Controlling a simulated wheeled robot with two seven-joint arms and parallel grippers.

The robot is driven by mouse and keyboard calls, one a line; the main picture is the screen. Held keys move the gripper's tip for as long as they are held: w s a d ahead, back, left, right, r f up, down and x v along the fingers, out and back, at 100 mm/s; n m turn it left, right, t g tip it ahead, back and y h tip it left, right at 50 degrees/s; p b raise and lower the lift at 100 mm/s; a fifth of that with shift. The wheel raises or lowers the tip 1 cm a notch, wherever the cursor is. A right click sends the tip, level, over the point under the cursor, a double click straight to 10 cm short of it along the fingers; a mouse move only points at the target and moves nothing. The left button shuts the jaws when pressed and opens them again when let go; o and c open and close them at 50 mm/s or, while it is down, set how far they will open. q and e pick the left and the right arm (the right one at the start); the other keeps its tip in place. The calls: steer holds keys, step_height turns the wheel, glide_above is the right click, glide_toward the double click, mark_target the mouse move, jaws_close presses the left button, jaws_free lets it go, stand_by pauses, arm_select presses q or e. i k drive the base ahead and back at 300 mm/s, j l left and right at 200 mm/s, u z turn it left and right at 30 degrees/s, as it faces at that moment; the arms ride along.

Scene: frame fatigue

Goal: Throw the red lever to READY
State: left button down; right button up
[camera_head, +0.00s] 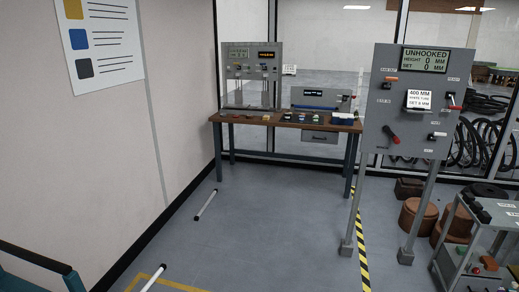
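A grey control panel (374,118) stands on two legs at the right. A red-ended lever (394,138) sits low on its left side, tilted down to the right. A smaller lever (453,104) with some red on it is at the panel's right edge. The labels beside both are too small to read, so I cannot tell which position is READY. The panel's display (425,60) reads UNHOOKED, HEIGHT 0 MM, SET 0 MM. Neither of my grippers is in view.
A workbench (290,121) with instruments stands at the back. A grey cart (490,215) and brown round blocks (418,217) are at the right. A yellow-black floor stripe (361,240) runs near the panel's legs. White rods (206,204) lie on the otherwise open middle floor.

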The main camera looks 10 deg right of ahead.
mark_target(453, 107)
steer(key=i+l+z, duration=0.15)
steer(key=i+z, duration=1)
steer(key=i+j+z, duration=0.35)
steer(key=i+l+z, duration=0.15)
steer(key=i+l, duration=0.25)
steer(key=i+l+z, duration=0.15)
steer(key=i+l, duration=0.2)
steer(key=i, duration=0.2)
steer(key=i+l+z, duration=0.15)
steer(key=i, duration=0.4)
steer(key=i+l, duration=0.15)
steer(key=l, duration=0.25)
